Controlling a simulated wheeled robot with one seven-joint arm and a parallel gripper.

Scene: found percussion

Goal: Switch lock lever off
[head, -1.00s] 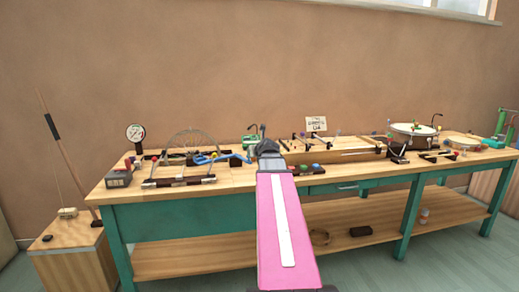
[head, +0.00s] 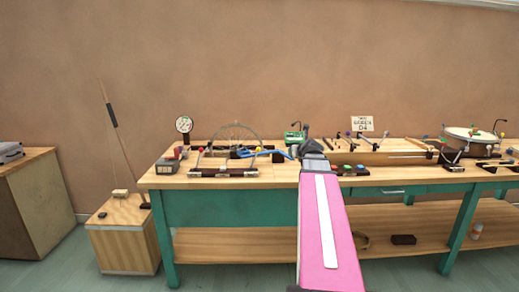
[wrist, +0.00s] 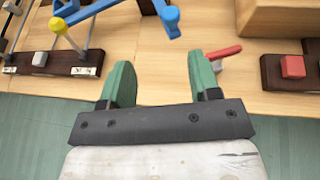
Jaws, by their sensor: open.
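My gripper (head: 312,146) is over the front part of the workbench, right of the wire-wheel device. In the wrist view its two green fingers (wrist: 161,78) are apart with nothing between them. A small red lever (wrist: 225,51) on a grey mount shows just beyond and right of the right finger; I cannot tell whether they touch. No label marks which piece is the lock lever.
The workbench (head: 230,180) has a wire wheel (head: 237,137), a dial gauge (head: 184,125) and a drum (head: 470,143). A dark block with a red button (wrist: 292,67) sits at the right of the wrist view. A low wooden box (head: 125,245) stands left of the bench.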

